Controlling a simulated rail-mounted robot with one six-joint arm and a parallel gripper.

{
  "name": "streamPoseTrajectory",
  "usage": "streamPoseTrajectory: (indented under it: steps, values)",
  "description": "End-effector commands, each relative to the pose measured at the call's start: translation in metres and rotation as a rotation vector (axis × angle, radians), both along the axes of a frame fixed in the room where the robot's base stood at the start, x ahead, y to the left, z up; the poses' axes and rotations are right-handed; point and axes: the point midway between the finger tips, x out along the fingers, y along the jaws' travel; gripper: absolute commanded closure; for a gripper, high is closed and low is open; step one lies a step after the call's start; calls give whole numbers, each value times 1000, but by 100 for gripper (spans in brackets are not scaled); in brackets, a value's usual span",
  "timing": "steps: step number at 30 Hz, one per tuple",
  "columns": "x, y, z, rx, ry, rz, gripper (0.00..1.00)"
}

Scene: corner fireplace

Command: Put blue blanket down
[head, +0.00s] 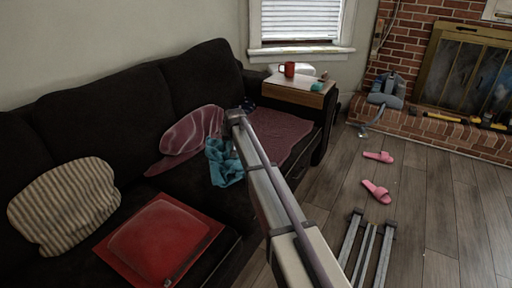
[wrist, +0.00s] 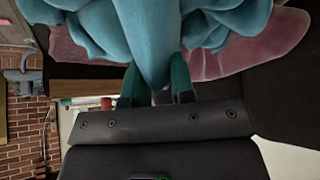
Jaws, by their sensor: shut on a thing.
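The blue blanket (head: 224,163) is a crumpled teal-blue cloth over the seat of the dark sofa (head: 105,105), in front of a maroon patterned throw (head: 283,137). My gripper (wrist: 156,84) is shut on a fold of the blue blanket, which fills the upper middle of the wrist view (wrist: 150,32). The fold is pinched between the two fingers and the cloth bunches out beyond them. In the head view my arm hides much of the gripper. I cannot tell whether the blanket's lower edge touches the seat.
A maroon cushion (head: 193,131), a striped cushion (head: 65,205) and a red cushion (head: 158,240) lie on the sofa. A side table (head: 300,92) holds a red mug (head: 289,69). Pink slippers (head: 377,191) lie on the open wooden floor before the brick fireplace.

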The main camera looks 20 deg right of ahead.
Motion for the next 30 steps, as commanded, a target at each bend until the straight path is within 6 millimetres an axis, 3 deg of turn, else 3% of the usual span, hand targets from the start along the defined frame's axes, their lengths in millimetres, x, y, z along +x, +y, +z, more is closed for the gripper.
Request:
streamPoseTrajectory:
  steps: [6, 15, 20, 27, 30]
  values:
    - [0, 0, -3, 0, -1, 18, 100]
    - [0, 0, -65, 0, -1, 18, 100]
    - [0, 0, -65, 0, -1, 17, 100]
    - [0, 0, -104, 0, -1, 17, 100]
    - [0, 0, -102, 0, -1, 17, 100]
